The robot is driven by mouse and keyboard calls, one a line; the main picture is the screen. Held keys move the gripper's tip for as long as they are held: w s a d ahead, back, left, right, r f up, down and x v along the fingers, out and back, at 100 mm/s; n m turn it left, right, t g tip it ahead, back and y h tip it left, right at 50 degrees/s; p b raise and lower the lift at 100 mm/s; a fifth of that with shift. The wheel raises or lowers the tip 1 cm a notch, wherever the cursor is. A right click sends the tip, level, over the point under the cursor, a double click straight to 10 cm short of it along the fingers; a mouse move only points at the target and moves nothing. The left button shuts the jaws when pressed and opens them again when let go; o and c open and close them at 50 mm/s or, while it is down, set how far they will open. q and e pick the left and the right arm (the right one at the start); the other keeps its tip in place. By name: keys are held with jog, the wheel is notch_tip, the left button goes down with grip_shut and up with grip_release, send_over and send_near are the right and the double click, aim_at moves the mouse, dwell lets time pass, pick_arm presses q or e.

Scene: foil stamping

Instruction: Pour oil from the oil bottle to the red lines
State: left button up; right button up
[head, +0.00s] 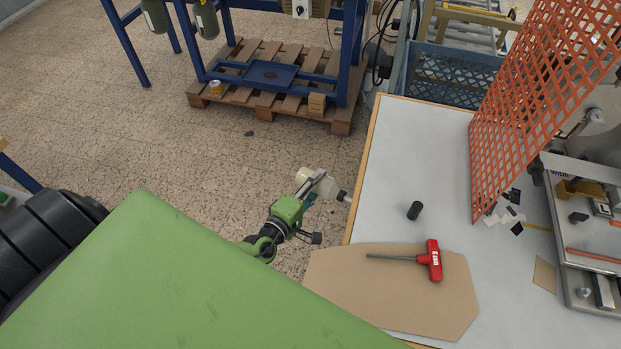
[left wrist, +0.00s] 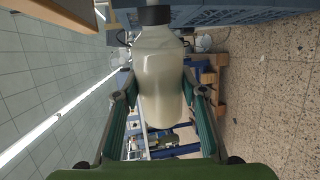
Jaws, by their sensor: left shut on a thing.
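The oil bottle (head: 306,175), cream-coloured, is held by my left gripper (head: 316,189) in the head view, over the floor just left of the table. It looks tilted, with its pale nozzle pointing right to the table edge. In the left wrist view the bottle (left wrist: 160,85) sits between both fingers of the gripper (left wrist: 160,98), its dark collar at the top of the picture. I cannot make out red lines for sure; a thin orange-red strip (head: 593,255) shows on the metal machine (head: 573,282) at the right. My right gripper is not in view.
The white table (head: 395,150) bears a small black cylinder (head: 414,210), a cardboard sheet (head: 385,300) and a red-handled hex key (head: 433,261). An orange mesh guard (head: 530,95) stands left of the machine. A wooden pallet (head: 270,78) lies on the floor behind.

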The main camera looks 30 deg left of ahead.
aim_at(332, 197)
pick_arm(q)
jog(key=shift+s+d+r+p, duration=0.1)
jog(key=shift+d+p, duration=0.4)
jog(key=shift+d, duration=0.9)
jog(key=shift+d+r+p, duration=0.1)
jog(key=shift+d+p, duration=0.35)
jog(key=shift+d, duration=0.9)
jog(key=shift+d, duration=0.1)
